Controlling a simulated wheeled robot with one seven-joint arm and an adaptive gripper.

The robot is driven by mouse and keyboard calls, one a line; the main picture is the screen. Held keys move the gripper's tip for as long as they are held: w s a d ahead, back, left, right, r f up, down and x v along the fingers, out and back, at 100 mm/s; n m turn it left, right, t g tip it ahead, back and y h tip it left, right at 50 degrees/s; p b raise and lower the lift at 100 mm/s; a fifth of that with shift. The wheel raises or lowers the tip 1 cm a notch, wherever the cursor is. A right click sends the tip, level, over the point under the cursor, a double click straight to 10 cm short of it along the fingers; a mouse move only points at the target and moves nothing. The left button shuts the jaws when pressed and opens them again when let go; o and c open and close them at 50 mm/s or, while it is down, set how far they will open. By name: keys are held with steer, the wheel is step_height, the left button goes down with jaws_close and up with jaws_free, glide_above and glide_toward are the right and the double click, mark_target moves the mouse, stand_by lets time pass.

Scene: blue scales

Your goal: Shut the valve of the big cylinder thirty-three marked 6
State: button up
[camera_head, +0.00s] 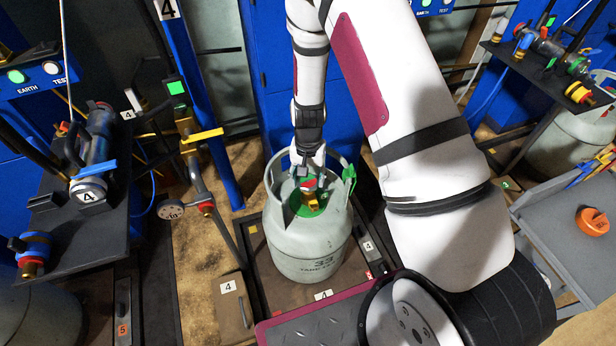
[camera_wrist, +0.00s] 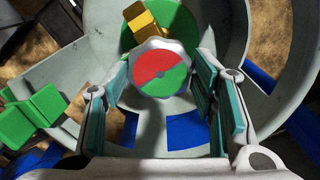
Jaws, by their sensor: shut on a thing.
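The big grey-green cylinder (camera_head: 306,255), marked 33, stands upright on a scale platform (camera_head: 268,290) with labels reading 4. I see no 6 on it. Its valve knob (camera_wrist: 163,73) has a red and green top and a pale scalloped rim, with a brass outlet (camera_wrist: 143,20) beside it. In the head view the knob (camera_head: 308,184) shows inside the cylinder's collar. My gripper (camera_head: 304,168) reaches down into the collar from above. Its teal-padded fingers (camera_wrist: 165,80) are shut on the knob, one on each side.
The collar (camera_wrist: 40,85) surrounds my gripper closely, with a green tag (camera_head: 348,172) on its right. A shelf with a pump (camera_head: 98,150) stands left, and a grey table (camera_head: 570,225) right.

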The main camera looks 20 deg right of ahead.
mark_target(308, 181)
steer(key=o, duration=1.1)
steer(key=shift+o, duration=0.2)
step_height(308, 181, up, 12)
steer(key=shift+r, duration=0.1)
